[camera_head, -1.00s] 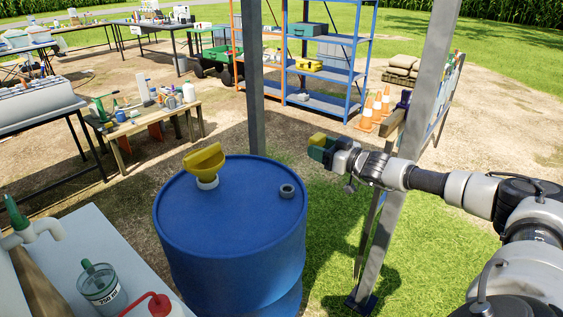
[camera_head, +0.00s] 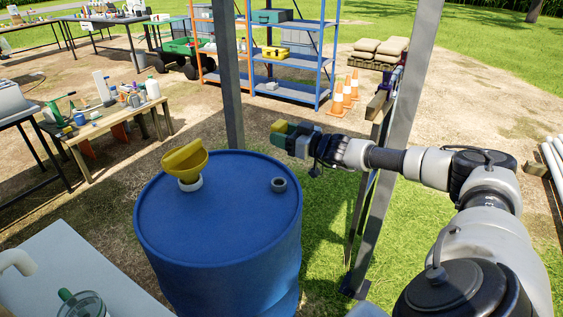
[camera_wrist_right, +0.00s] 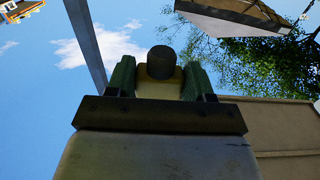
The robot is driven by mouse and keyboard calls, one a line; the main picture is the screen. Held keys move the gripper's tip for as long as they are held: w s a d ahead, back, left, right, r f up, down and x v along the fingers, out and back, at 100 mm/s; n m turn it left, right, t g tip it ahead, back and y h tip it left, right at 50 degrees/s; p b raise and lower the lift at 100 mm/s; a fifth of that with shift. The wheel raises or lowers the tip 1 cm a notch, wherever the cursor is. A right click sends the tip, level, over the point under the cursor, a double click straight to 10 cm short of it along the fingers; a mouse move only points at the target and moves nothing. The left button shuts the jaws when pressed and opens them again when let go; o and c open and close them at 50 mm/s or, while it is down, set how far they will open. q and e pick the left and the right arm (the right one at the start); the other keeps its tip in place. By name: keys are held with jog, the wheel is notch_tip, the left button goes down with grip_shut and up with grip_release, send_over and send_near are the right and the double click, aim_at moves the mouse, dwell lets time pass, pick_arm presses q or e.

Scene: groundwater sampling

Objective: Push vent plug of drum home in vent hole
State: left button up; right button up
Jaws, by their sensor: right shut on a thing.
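The blue drum (camera_head: 220,225) stands upright in the middle of the head view. Its vent hole (camera_head: 279,184) is a small grey ring with a dark opening at the right of the lid. My right gripper (camera_head: 282,132) is beyond and above that ring, pointing left. It is shut on the vent plug, whose yellow part (camera_head: 276,126) shows at the fingertips. In the right wrist view, the plug (camera_wrist_right: 161,62) shows a dark round end and a pale yellow body between the green fingers. The plug is apart from the hole. My left gripper is out of view.
A yellow funnel (camera_head: 185,162) stands in another opening on the lid's left. A grey post (camera_head: 229,80) rises behind the drum, and a slanted post (camera_head: 400,130) stands close by my right forearm. A white table (camera_head: 75,270) is at the lower left.

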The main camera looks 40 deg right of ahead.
pick_arm(q)
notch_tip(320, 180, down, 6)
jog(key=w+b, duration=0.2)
jog(key=b, duration=0.4)
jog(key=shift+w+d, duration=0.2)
pick_arm(e)
notch_tip(320, 180, down, 7)
jog(key=shift+w+f, duration=0.2)
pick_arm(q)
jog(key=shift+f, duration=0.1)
pick_arm(e)
jog(key=f+b, duration=0.1)
jog(key=b, duration=0.1)
jog(key=shift+s+f+b, duration=0.1)
jog(key=shift+f+b, duration=1)
jog(key=shift+f, duration=0.05)
jog(key=shift+f+b, duration=0.85)
jog(key=shift+b, duration=0.05)
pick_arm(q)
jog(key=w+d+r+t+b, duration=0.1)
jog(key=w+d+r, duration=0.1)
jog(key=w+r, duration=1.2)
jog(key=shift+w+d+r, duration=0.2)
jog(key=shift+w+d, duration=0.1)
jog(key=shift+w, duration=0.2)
pick_arm(e)
jog(key=shift+f, duration=0.55)
